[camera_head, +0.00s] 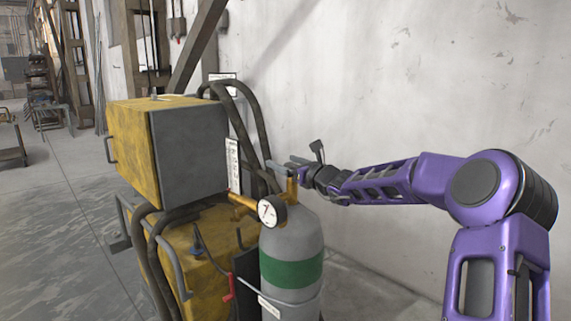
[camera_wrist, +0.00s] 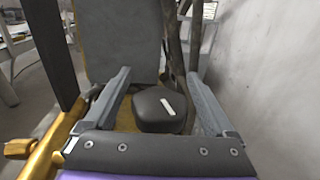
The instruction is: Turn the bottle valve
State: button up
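The grey gas bottle (camera_head: 291,235) with a green band stands upright at the centre of the head view. A round pressure gauge (camera_head: 271,211) and brass fitting (camera_head: 243,202) sit at its top left. In the wrist view the bottle valve is a dark, rounded-square knob (camera_wrist: 152,110) with a white mark. My gripper (camera_wrist: 159,74) is open, with one finger on each side of the knob and gaps showing between. In the head view my gripper (camera_head: 285,164) is at the bottle's top, where the knob cannot be made out clearly.
A yellow and grey machine (camera_head: 187,150) stands left of the bottle, with dark hoses (camera_head: 252,112) behind and beside it. A pale wall (camera_head: 400,80) runs close along the right. Open floor (camera_head: 60,220) lies at the left.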

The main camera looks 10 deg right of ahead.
jog(key=c, duration=1.2)
jog(key=r+n+y+p, duration=0.1)
jog(key=p, duration=0.4)
jog(key=shift+g+y+p, duration=0.3)
jog(key=shift+g+p, duration=0.1)
jog(key=shift+a+n+y+p, duration=0.1)
jog(key=shift+n+y+p, duration=0.2)
jog(key=shift+p, duration=0.35)
jog(key=shift+s+a+f+n+g+y+p, duration=0.1)
jog(key=shift+s+f+n+g+y+p, duration=0.1)
jog(key=shift+f+n+g+y+p, duration=0.5)
jog(key=shift+r+m, duration=0.25)
jog(key=shift+m, duration=0.05)
jog(key=o, duration=1.3)
jog(key=shift+o, duration=0.2)
